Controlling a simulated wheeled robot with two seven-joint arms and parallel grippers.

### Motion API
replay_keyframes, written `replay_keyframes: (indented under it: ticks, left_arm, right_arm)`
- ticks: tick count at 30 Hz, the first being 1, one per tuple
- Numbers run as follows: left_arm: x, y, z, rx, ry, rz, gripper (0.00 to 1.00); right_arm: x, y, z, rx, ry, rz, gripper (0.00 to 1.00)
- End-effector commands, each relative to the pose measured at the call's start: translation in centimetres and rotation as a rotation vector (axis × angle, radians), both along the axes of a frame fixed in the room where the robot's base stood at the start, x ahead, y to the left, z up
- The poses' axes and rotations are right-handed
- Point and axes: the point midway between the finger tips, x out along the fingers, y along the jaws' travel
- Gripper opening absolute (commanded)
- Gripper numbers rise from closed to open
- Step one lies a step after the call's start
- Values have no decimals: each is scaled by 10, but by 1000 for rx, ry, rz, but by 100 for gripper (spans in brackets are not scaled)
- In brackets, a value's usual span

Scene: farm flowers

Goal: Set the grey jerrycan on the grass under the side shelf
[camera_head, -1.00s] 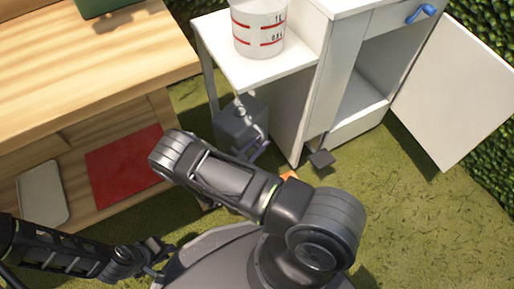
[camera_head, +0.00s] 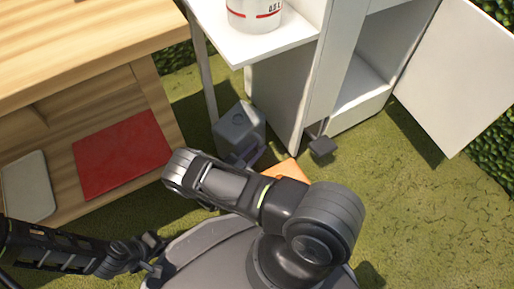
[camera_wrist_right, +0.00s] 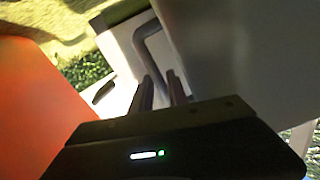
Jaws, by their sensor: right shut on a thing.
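The grey jerrycan (camera_head: 238,126) is in the head view, below and in front of the white side shelf (camera_head: 232,44), between its thin leg and the cabinet side. My right gripper (camera_head: 248,155) is at the near side of the jerrycan, partly hidden by my arm. In the right wrist view, the fingers (camera_wrist_right: 163,92) are shut on a grey bar-like handle, and a large grey surface (camera_wrist_right: 225,45) fills the upper right. Whether the jerrycan's base touches the grass (camera_head: 410,215) is hidden. My left gripper (camera_head: 153,254) is low at the left, away from the jerrycan; its opening is unclear.
A white measuring bucket (camera_head: 255,12) stands on the side shelf. The white cabinet's door (camera_head: 460,70) is open at the right. A wooden bench (camera_head: 80,55) with a red board (camera_head: 124,152) is at the left. An orange thing (camera_head: 290,170) lies near my right arm. Grass at the right is clear.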

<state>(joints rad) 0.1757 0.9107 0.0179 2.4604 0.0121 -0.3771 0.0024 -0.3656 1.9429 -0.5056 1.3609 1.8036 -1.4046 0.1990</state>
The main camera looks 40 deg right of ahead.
Motion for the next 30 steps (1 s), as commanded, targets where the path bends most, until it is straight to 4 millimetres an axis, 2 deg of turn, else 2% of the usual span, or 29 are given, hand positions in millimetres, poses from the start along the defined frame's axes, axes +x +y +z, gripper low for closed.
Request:
replay_keyframes:
  ticks: [5, 14, 18, 27, 28, 30]
  left_arm:
    - [0, 0, -3, 0, 0, 0, 20]
    - [2, 1, -11, -2, -1, 1, 20]
    - [3, 1, -18, -3, -1, 2, 20]
    - [3, 1, -17, -4, -1, 2, 20]
    - [3, 1, -18, -4, -1, 2, 20]
    - [3, 1, -18, -3, -1, 2, 20]
  right_arm:
    - [4, -8, 3, -8, -9, 1, 0]
    - [12, -40, 2, -7, -7, 0, 0]
    - [13, -39, -9, -7, -8, 2, 0]
    - [12, -39, -9, -6, -8, 1, 0]
    - [11, -38, -12, 1, 0, 1, 20]
    - [11, -38, -12, 0, 0, 1, 26]
